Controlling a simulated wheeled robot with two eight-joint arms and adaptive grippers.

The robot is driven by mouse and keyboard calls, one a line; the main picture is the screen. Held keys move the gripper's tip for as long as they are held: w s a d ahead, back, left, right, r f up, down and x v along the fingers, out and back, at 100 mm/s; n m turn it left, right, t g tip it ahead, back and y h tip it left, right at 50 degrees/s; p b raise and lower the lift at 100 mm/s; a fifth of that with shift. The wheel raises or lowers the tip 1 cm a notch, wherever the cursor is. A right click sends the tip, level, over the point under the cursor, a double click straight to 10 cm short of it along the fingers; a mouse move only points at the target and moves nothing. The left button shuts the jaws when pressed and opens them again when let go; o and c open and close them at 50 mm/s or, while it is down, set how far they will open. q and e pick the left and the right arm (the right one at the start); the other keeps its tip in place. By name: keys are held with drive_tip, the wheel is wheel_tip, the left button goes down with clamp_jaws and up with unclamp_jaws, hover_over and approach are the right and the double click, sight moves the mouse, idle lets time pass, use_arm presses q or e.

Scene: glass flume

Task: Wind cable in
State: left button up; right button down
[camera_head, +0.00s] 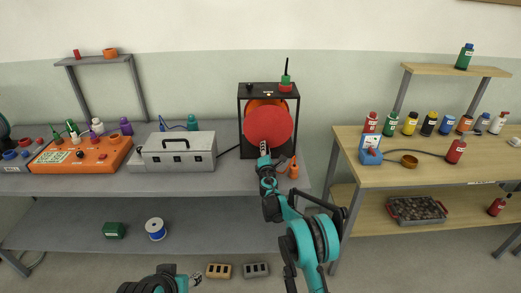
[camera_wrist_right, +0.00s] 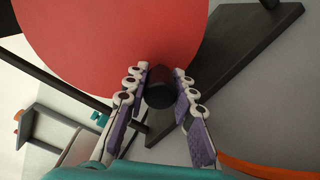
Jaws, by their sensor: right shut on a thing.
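A reel with a large red disc (camera_head: 268,126) stands in a black frame (camera_head: 240,105) on the grey bench; an orange part shows behind the disc. In the right wrist view the red disc (camera_wrist_right: 110,40) fills the upper left. My right gripper (camera_head: 264,150) is at the lower part of the disc. Its fingers (camera_wrist_right: 161,100) are closed around a dark round knob (camera_wrist_right: 158,96) in front of the disc. A dark cable (camera_head: 228,150) runs left from the reel towards the grey case. Part of my left arm, apparently its gripper (camera_head: 194,280), shows at the bottom edge; its jaws are unclear.
A grey case (camera_head: 180,151) and an orange control box (camera_head: 82,154) stand left of the reel. An orange bottle (camera_head: 294,168) stands close right of my right gripper. The wooden bench (camera_head: 440,165) at right holds several bottles. A lower shelf (camera_head: 200,230) is mostly clear.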

sight(275, 143)
drive_tip(key=d+n, duration=0.2)
drive_tip(key=n, duration=0.1)
drive_tip(key=shift+d, duration=0.3)
drive_tip(key=shift+d+r+n, duration=0.2)
drive_tip(key=shift+d+n, duration=0.75)
drive_tip(key=shift+n, duration=0.65)
drive_tip(key=c, duration=1.3)
unclamp_jaws()
drive_tip(key=shift+o, duration=0.2)
drive_tip(key=s, duration=1.2)
